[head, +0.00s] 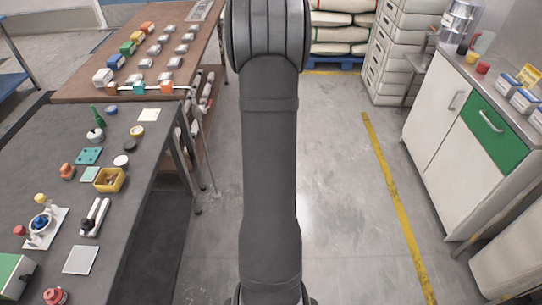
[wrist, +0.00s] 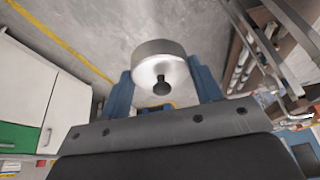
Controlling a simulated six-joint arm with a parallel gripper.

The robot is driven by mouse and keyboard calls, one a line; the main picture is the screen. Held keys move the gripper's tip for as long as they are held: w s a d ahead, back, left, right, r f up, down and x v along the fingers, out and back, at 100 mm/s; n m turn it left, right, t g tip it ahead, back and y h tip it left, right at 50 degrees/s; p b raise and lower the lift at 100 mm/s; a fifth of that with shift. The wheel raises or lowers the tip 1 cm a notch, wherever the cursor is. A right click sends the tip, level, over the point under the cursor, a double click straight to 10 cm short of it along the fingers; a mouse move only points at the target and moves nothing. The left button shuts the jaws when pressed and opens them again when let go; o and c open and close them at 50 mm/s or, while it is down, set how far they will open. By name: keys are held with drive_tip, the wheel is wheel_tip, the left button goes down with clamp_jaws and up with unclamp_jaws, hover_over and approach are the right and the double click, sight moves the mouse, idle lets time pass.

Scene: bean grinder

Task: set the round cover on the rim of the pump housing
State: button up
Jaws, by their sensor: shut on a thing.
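The round cover (wrist: 165,52) is a silvery metal disc with a dark knob, seen in the wrist view. My gripper (wrist: 162,72) has its two blue fingers on either side of the cover, closed on it. The knob side faces the wrist camera. The cover is held in the air, with floor behind it. In the head view my arm fills the middle, and neither the gripper nor the cover can be made out.
The dark table (head: 140,190) at the left carries several small parts, among them a yellow bin (head: 110,180) and a grey square plate (head: 80,260). A brown table (head: 190,60) with small items stands behind. A white cabinet (head: 440,110) is at the right. Floor between is clear.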

drive_tip(key=w+a+r+m, duration=0.1)
drive_tip(key=w+a+r, duration=0.25)
drive_tip(key=r, duration=0.25)
drive_tip(key=w+a+r, duration=0.3)
drive_tip(key=a+r, duration=0.2)
drive_tip(key=r, duration=0.1)
drive_tip(key=s+a+r+n, duration=0.2)
drive_tip(key=a, duration=1.8)
drive_tip(key=n+y, duration=0.2)
drive_tip(key=n, duration=0.4)
hover_over(37, 218)
drive_tip(key=d, duration=0.1)
drive_tip(key=shift+s+f+g, duration=0.2)
drive_tip(key=shift+f+g, duration=0.1)
drive_tip(key=shift+g, duration=0.1)
drive_tip(key=shift+s+a+f, duration=0.1)
drive_tip(key=shift+s+f, duration=0.05)
drive_tip(key=shift+f, duration=1.55)
drive_tip(key=shift+s+a+f, duration=0.1)
drive_tip(key=shift+s+f, duration=0.05)
drive_tip(key=shift+f, duration=1.55)
